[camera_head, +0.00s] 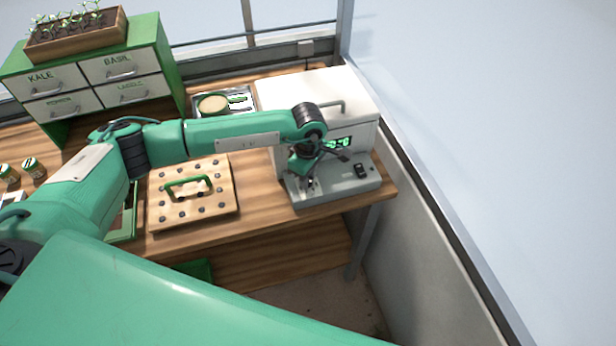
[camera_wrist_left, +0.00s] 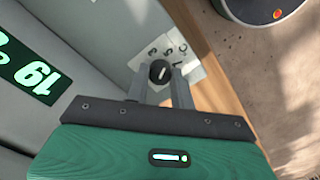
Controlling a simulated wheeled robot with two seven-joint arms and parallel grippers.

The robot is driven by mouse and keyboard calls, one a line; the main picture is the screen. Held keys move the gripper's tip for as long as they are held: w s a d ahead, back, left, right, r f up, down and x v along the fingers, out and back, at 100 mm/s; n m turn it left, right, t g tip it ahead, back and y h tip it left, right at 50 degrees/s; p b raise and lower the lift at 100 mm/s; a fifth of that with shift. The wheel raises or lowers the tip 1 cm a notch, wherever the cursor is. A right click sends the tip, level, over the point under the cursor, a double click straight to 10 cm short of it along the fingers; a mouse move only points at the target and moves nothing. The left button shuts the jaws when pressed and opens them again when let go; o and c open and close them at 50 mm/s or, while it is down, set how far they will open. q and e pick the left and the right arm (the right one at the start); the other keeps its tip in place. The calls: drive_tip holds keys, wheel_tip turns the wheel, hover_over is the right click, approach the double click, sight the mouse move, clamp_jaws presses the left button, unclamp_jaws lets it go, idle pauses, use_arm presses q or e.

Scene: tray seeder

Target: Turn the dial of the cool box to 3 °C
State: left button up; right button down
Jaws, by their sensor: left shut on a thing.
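The white cool box (camera_head: 315,95) stands at the right end of the bench, with a grey front ledge and a green-lit display (camera_head: 339,143). The display digits are partly covered in the head view; part of the display (camera_wrist_left: 35,77) also shows in the left wrist view, cut off and turned. My left gripper (camera_head: 311,186) is down at the ledge. In the left wrist view its two fingers (camera_wrist_left: 160,78) are shut on the black dial (camera_wrist_left: 160,71), which has a light pointer mark. My right gripper is out of view.
A black switch (camera_head: 361,170) sits on the ledge to the right. A wooden board with a green handle (camera_head: 168,215) lies left of the cool box. A green drawer cabinet (camera_head: 163,52) and a tray (camera_head: 246,92) are behind. A wall closes the right side.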

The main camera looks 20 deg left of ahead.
use_arm(q)
drive_tip(key=n+b, duration=0.4)
drive_tip(key=b, duration=0.1)
drive_tip(key=shift+f+n, duration=0.2)
drive_tip(key=shift+n, duration=0.2)
drive_tip(key=shift+r+n+b, duration=0.2)
drive_tip(key=shift+n+b, duration=1.75)
drive_tip(key=shift+n, duration=0.15)
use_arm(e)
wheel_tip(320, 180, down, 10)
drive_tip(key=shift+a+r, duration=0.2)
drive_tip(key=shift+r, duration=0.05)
use_arm(q)
drive_tip(key=shift+r, duration=0.1)
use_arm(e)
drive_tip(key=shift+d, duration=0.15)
use_arm(q)
drive_tip(key=o, duration=1)
wheel_tip(320, 180, up, 7)
drive_tip(key=shift+w+f+b, duration=0.1)
drive_tip(key=shift+f+b, duration=0.05)
drive_tip(key=shift+b, duration=0.8)
wheel_tip(320, 180, up, 7)
drive_tip(key=b, duration=0.1)
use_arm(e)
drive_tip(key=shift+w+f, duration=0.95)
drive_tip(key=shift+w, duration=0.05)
